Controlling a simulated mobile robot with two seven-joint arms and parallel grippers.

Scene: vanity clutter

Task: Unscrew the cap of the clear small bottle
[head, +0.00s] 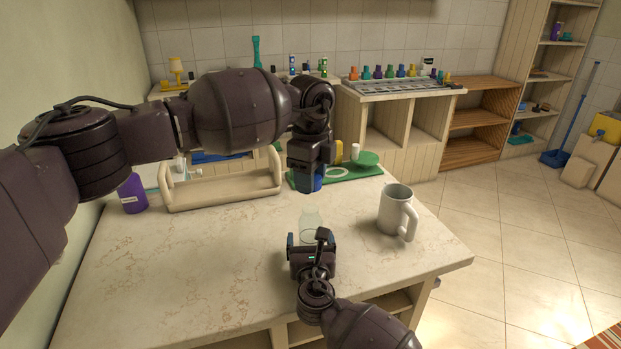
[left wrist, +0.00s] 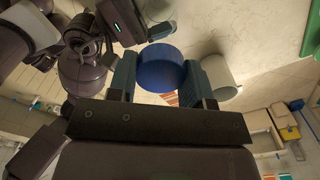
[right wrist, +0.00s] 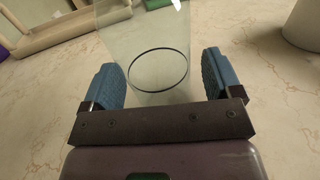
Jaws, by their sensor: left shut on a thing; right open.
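The clear small bottle (head: 311,223) stands upright on the vanity top, without a cap on its neck in the head view. My left gripper (head: 311,181) points down above it and is shut on the blue cap (head: 314,185), with a gap between cap and bottle. The cap (left wrist: 158,69) also shows between the fingers in the left wrist view. My right gripper (head: 312,240) is open at the near side of the bottle. In the right wrist view the see-through bottle (right wrist: 155,60) stands between and just beyond the open fingers (right wrist: 162,80).
A light mug (head: 394,209) stands right of the bottle. A beige open tray (head: 220,190) and a purple bottle (head: 132,194) are at the back left. A green board (head: 350,172) lies behind my left gripper. The front left of the top is clear.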

